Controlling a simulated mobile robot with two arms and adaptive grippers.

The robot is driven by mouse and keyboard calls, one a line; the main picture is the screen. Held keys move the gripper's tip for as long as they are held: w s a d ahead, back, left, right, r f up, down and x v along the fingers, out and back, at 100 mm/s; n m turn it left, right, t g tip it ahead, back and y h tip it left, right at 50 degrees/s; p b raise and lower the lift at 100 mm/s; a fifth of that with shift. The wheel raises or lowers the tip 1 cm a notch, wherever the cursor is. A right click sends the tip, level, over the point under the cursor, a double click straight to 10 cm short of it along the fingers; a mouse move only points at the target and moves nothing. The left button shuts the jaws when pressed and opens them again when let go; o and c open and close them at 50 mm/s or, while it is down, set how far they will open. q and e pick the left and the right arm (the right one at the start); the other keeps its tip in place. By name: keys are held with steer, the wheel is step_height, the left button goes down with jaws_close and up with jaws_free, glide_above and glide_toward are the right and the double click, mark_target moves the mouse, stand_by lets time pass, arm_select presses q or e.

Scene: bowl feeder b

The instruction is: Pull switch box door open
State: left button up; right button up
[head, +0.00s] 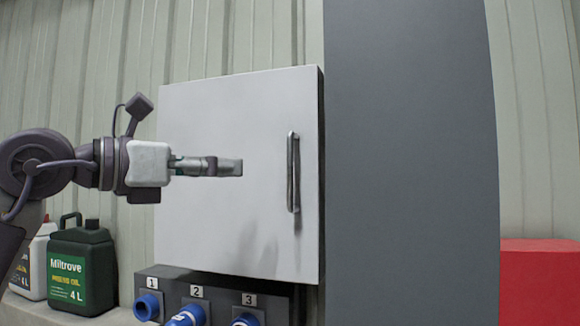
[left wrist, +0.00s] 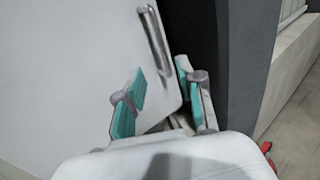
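The switch box door (head: 235,110) is a flat light-grey panel on the wall and looks shut. Its vertical metal bar handle (head: 291,172) is near the right edge. My left gripper (head: 238,167) is in front of the door, pointing right, a short way left of the handle and apart from it. In the left wrist view its two teal-padded fingers (left wrist: 160,82) are spread with nothing between them. The handle (left wrist: 157,45) shows there beyond the fingertips, on the door (left wrist: 75,70). My right gripper is not in view.
A tall dark-grey panel (head: 410,160) stands just right of the door. A black socket box (head: 222,291) with blue numbered sockets is below the door. Green (head: 82,270) and white (head: 38,262) oil cans stand at lower left. A red box (head: 540,285) is at lower right.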

arm_select(q)
steer(key=p+x, duration=0.2)
steer(key=x, duration=0.3)
steer(key=p, duration=0.3)
glide_above(290, 202)
steer(key=a, duration=0.1)
steer(key=shift+s+r, duration=0.1)
steer(key=shift+r, duration=0.05)
steer(key=shift+w+d, duration=0.35)
steer(key=shift+d, duration=0.05)
steer(key=shift+w+d+f+p, duration=0.1)
steer(key=shift+f+p, duration=0.1)
steer(key=shift+p, duration=0.1)
jaws_close()
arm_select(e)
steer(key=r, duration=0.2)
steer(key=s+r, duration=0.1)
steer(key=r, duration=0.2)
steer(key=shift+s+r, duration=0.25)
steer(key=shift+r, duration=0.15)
